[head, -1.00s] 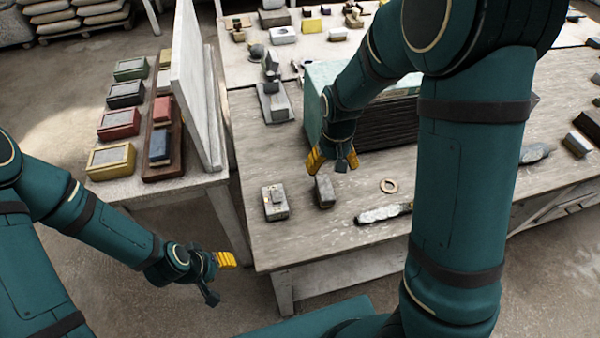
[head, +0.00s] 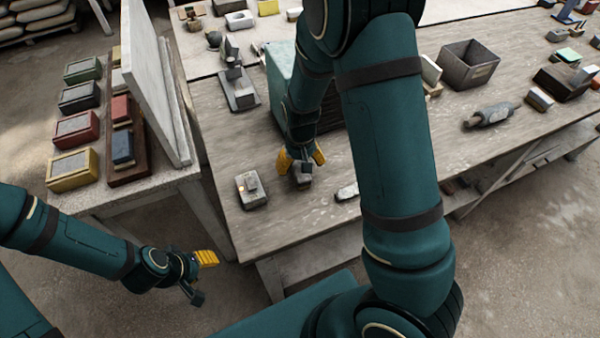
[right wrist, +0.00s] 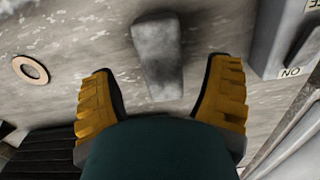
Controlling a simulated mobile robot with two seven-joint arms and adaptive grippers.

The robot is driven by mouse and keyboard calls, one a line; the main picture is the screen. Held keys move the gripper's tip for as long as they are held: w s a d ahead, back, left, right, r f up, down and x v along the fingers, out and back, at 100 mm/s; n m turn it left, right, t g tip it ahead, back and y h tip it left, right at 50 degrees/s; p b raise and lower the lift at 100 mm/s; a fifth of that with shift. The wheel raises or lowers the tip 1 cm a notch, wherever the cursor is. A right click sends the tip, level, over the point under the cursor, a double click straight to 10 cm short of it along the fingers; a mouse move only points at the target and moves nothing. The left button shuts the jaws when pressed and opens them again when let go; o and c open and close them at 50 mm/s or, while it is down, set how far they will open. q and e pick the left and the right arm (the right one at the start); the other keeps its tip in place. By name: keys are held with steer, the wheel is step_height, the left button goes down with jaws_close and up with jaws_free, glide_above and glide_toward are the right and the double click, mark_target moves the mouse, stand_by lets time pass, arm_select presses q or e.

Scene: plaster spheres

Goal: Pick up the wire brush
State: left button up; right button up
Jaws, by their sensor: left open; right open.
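A small grey, rough, oblong block (head: 303,182) lies on the worktable; I cannot tell for sure whether it is the wire brush. My right gripper (head: 303,162) is open just above it, pointing down. In the right wrist view the block (right wrist: 158,58) lies between the spread yellow fingers, with a gap on each side. My left gripper (head: 202,277) is open and empty, off the table's front left corner.
A grey box-like piece (head: 251,190) stands left of the block; its label shows in the right wrist view. A wooden ring (right wrist: 31,70) lies on the other side. A big green-sided block (head: 284,90) stands behind. A side table with coloured boxes (head: 72,169) is at left.

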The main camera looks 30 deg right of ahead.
step_height(320, 180, down, 4)
steer(key=shift+a+r+b, duration=0.1)
steer(key=shift+r+b, duration=0.15)
steer(key=shift+b, duration=0.05)
steer(key=shift+s, duration=0.1)
steer(key=c, duration=1.3)
step_height(320, 180, up, 10)
steer(key=shift+r+p, duration=0.1)
steer(key=shift+p, duration=1.1)
